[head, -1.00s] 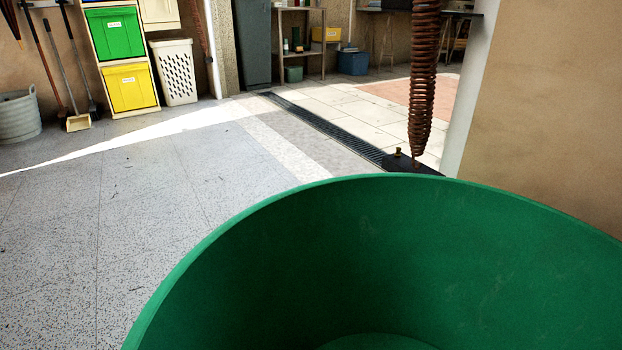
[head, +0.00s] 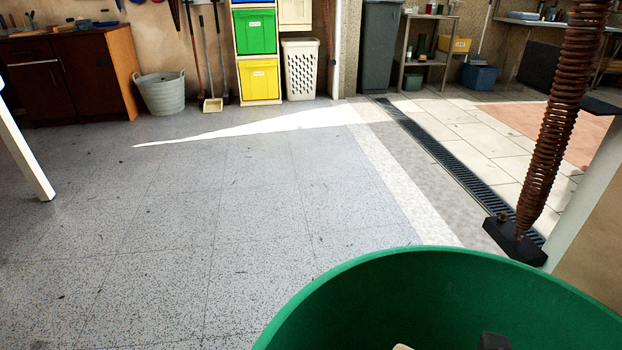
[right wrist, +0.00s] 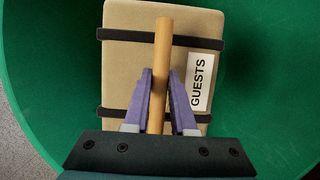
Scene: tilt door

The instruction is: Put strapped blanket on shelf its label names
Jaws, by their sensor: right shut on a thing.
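The strapped blanket (right wrist: 125,75) is a beige folded bundle with two dark straps, a wooden handle (right wrist: 163,50) and a white label reading "GUESTS" (right wrist: 200,82). In the right wrist view it is against the inside of the green tub (right wrist: 262,75); I cannot tell whether it touches the tub. My right gripper (right wrist: 160,75) is shut on the wooden handle, its purple fingers on either side. My left gripper is not in view. No blanket shelf is identifiable.
A rusty spring post (head: 548,130) stands beyond the tub at the right. Clear speckled floor (head: 180,230) lies to the left. At the back are a wooden cabinet (head: 70,85), a metal tub (head: 162,95), a rack with green and yellow bins (head: 258,80) and a white basket (head: 300,72).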

